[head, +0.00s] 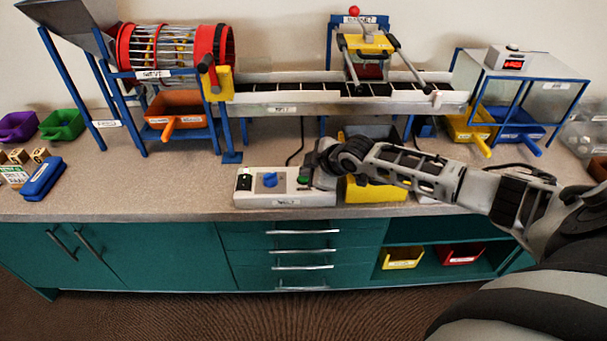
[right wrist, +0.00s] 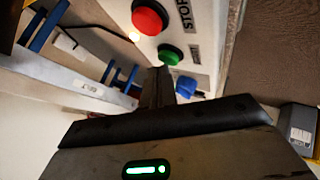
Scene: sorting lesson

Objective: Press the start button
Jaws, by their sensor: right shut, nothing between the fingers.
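The white control box (head: 255,199) stands near the front edge of the counter. It carries a blue knob (head: 270,180) and a green button (head: 303,180). In the right wrist view the green button (right wrist: 170,53) sits between a red button (right wrist: 150,17) marked STOP and the blue knob (right wrist: 186,86). My right gripper (head: 312,178) is shut and empty, over the right part of the box. In the right wrist view its fingertips (right wrist: 160,76) are close beside the green button; I cannot tell whether they touch it. In the head view the gripper hides the red button. My left gripper is not in view.
A yellow bin (head: 372,192) stands right of the box, partly behind my right arm. The conveyor (head: 285,108) and red drum (head: 165,45) stand behind. A blue case (head: 43,178) lies far left.

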